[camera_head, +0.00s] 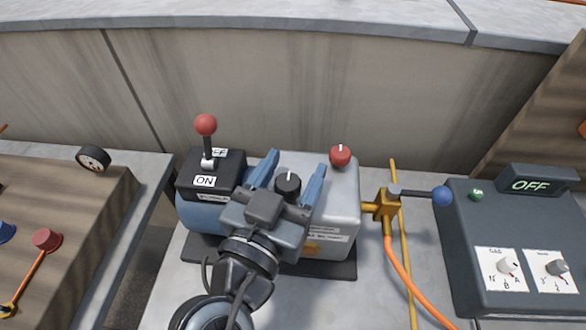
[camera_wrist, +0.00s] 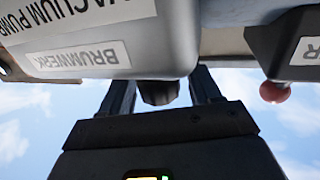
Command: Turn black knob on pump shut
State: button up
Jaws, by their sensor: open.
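The pump (camera_head: 341,205) is a grey and blue body on a dark base, and its labels show upside down in the wrist view (camera_wrist: 165,35). The black knob (camera_head: 288,185) with a white mark sits on its top. My gripper (camera_head: 289,172) is open over the pump, with one blue finger on each side of the knob. In the wrist view the knob (camera_wrist: 158,92) shows as a dark shape between the fingers (camera_wrist: 163,85). I cannot tell whether the fingers touch it.
A red knob (camera_head: 340,156) sits right of my gripper on the pump. A red-balled lever (camera_head: 206,126) stands at left. A brass valve with a blue-balled handle (camera_head: 442,196) and a grey OFF panel (camera_head: 520,250) are at right. A wall rises behind.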

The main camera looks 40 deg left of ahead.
aim_at(283, 193)
jog(key=b+v, duration=0.3)
jog(key=v, duration=0.4)
jog(key=shift+s, duration=0.25)
dwell(0.4)
